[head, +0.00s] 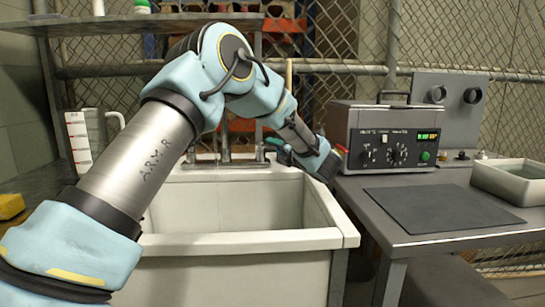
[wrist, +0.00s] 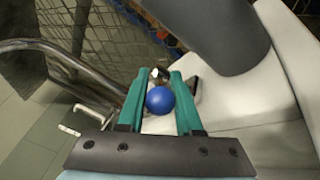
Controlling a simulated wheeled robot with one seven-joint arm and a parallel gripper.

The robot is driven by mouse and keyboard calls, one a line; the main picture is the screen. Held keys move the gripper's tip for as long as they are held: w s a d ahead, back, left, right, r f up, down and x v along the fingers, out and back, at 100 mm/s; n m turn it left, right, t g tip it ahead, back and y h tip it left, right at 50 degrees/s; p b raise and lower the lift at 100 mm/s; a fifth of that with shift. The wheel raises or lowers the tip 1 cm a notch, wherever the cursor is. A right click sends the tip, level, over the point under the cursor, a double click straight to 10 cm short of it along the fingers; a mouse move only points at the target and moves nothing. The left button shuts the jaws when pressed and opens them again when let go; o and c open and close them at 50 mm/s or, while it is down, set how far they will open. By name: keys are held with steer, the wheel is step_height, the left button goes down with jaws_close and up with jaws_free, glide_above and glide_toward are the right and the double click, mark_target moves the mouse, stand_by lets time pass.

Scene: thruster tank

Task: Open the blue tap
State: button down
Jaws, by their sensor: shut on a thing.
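The blue tap's round knob (wrist: 160,99) sits between the two green fingers of my gripper (wrist: 157,80) in the wrist view. My gripper is shut on this knob, one finger on each side. In the head view my gripper (head: 276,146) reaches the back rim of the white sink (head: 245,240), right of the metal faucet (head: 225,148). The blue knob cannot be made out in the head view, hidden by my gripper and arm.
A grey control box (head: 385,137) with dials stands on the metal table right of the sink. A dark mat (head: 440,209) and a white tray (head: 513,178) lie there too. A white measuring jug (head: 85,140) stands at left. A wire fence (head: 110,85) runs behind.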

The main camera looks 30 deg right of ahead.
steer(key=shift+w+d+n+y+b, duration=0.1)
steer(key=shift+d+n+y+b, duration=0.35)
steer(key=shift+y, duration=0.3)
steer(key=shift+w+d+n+y+b, duration=0.1)
steer(key=shift+d+n+y+b, duration=0.2)
steer(key=shift+n+y, duration=0.35)
steer(key=shift+y, duration=0.3)
steer(key=c, duration=0.6)
jaws_free()
steer(key=b+v, duration=0.1)
steer(key=v, duration=0.9)
steer(key=shift+s+r, duration=0.15)
steer(key=shift+s, duration=0.2)
